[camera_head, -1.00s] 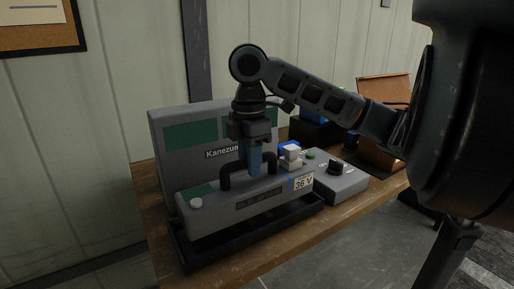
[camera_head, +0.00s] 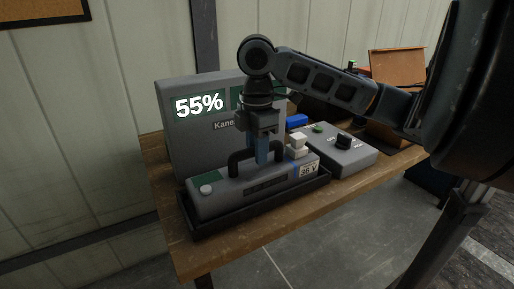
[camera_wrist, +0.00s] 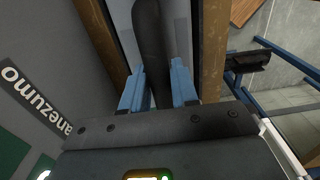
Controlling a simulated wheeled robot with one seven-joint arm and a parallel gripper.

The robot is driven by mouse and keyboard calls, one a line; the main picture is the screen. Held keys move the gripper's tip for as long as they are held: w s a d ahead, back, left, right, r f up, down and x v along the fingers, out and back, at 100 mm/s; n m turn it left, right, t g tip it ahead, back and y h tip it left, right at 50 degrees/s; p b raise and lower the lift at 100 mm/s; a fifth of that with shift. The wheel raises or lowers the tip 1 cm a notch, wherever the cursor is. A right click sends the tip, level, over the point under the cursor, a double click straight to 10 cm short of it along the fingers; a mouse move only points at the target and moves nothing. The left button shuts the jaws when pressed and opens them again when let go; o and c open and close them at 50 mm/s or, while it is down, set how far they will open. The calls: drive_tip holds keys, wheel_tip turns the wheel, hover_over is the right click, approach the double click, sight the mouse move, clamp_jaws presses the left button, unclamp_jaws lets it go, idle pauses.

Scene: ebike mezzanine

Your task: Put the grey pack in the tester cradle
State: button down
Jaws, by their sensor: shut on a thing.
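The grey pack (camera_head: 225,200) lies in the black tester cradle (camera_head: 255,212), level and low between its walls. It has a black handle, a green patch with a pale button, and a "36 V" label. My gripper (camera_head: 262,152) is above the pack with its blue fingers shut on the black handle. The wrist view shows the fingers (camera_wrist: 158,88) on both sides of the dark handle (camera_wrist: 150,40). The tester (camera_head: 180,135) stands behind the cradle and its display reads 55%. The underside of the pack is hidden.
A grey control box (camera_head: 345,158) with a black knob and green button sits right of the cradle. A white connector block (camera_head: 298,143) and a blue item (camera_head: 297,121) are close by. A brown box (camera_head: 398,68) stands farther right. The wooden bench (camera_head: 185,255) has a bare front strip.

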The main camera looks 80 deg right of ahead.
drive_tip(key=c, duration=0.9)
unclamp_jaws()
drive_tip(key=shift+o, duration=0.2)
wheel_tip(320, 180, up, 12)
drive_tip(key=p, duration=0.1)
